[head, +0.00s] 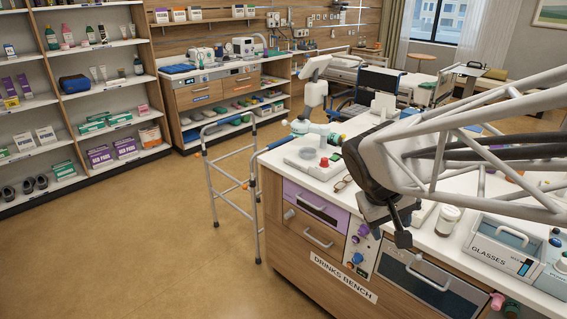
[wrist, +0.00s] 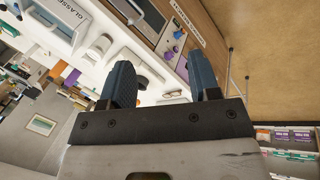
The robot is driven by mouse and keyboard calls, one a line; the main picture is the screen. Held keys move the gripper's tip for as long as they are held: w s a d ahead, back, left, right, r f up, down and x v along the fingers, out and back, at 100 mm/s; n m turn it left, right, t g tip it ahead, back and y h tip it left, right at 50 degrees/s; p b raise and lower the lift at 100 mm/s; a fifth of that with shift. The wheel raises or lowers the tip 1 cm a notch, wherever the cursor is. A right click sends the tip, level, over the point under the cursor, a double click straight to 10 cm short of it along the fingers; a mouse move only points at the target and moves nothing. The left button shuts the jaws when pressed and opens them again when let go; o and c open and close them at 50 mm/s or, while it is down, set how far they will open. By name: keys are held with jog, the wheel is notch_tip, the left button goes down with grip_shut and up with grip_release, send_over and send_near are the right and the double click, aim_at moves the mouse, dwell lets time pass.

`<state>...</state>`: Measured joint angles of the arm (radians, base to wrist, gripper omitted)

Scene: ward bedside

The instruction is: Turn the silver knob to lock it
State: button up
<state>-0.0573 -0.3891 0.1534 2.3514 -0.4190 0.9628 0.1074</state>
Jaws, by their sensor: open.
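A small silver knob (head: 289,214) sits at the upper left of the wooden drawer (head: 309,234) on the bench front. A pale round knob (head: 419,257) also shows at the top of the dark-faced drawer; which of the two is the lock is not clear. My gripper (head: 402,228) hangs in front of the bench edge, near the control panel and the dark-faced drawer, right of the silver knob and apart from it. In the wrist view my gripper (wrist: 164,70) is open, with nothing between its two blue-grey fingers. I cannot pick out the silver knob in that view.
The control panel (head: 364,250) carries purple and blue knobs close to my gripper. A purple drawer (head: 316,206) is above the wooden one. A glasses crate (head: 510,240) and a jar (head: 447,220) stand on the bench. A walking frame (head: 258,217) stands at its left end. Floor in front is clear.

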jog(key=w+a+f+n+t+h, duration=0.1)
jog(key=w+a+f+n+h, duration=0.3)
jog(key=w, duration=0.7)
jog(key=w+d+f+n+t+h, duration=0.1)
jog(key=w+f+n+t, duration=0.1)
jog(key=w+f, duration=0.65)
jog(key=w+a+f+n+t+h, duration=0.1)
jog(key=w+a+f+n+h, duration=0.15)
jog(key=w, duration=1.15)
jog(key=n+t+y, duration=0.4)
jog(key=n+t, duration=0.4)
jog(key=n, duration=0.2)
send_near(286, 217)
jog(key=x, duration=0.3)
jog(key=shift+w+r, duration=0.1)
jog(key=shift+r, duration=0.05)
jog(key=shift+d, duration=0.1)
jog(key=shift+x, duration=3.8)
jog(key=c, duration=0.9)
